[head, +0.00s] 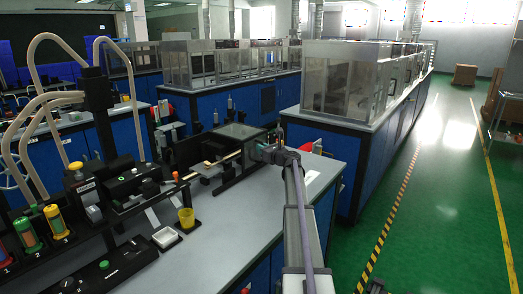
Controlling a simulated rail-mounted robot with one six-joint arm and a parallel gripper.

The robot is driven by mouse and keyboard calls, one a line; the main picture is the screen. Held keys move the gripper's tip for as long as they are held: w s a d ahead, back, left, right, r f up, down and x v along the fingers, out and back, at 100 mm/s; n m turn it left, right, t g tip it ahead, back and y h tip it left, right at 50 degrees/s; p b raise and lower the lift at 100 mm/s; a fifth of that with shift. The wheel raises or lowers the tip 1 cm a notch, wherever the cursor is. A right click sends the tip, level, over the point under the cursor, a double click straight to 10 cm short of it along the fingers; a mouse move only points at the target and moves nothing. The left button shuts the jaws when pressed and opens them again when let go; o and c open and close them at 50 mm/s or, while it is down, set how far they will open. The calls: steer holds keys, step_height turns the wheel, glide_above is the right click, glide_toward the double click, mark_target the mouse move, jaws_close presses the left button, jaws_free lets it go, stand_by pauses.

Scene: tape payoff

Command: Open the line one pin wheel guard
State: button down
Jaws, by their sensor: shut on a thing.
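The pin wheel guard appears to be the clear panel with a dark frame (237,131) on the black unit at the far end of the near bench. My gripper (256,151) is at the right edge of this guard, shut on it. The wrist hides the exact grip point. The panel looks raised or tilted, but its angle is hard to judge at this size. The pin wheel itself cannot be made out. A light tape strip (216,160) runs at the left of the black unit.
The near grey bench (235,218) is clear along its front right. Blue cabinets with clear enclosures (340,85) stand behind. The green aisle (440,190) is open.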

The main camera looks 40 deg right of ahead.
steer(key=shift+a, duration=0.1)
steer(key=c, duration=1.2)
jaws_free()
steer(key=shift+s, duration=0.15)
steer(key=s, duration=1)
steer(key=shift+s+d, duration=0.25)
steer(key=shift+s, duration=0.05)
steer(key=shift+d+r, duration=0.1)
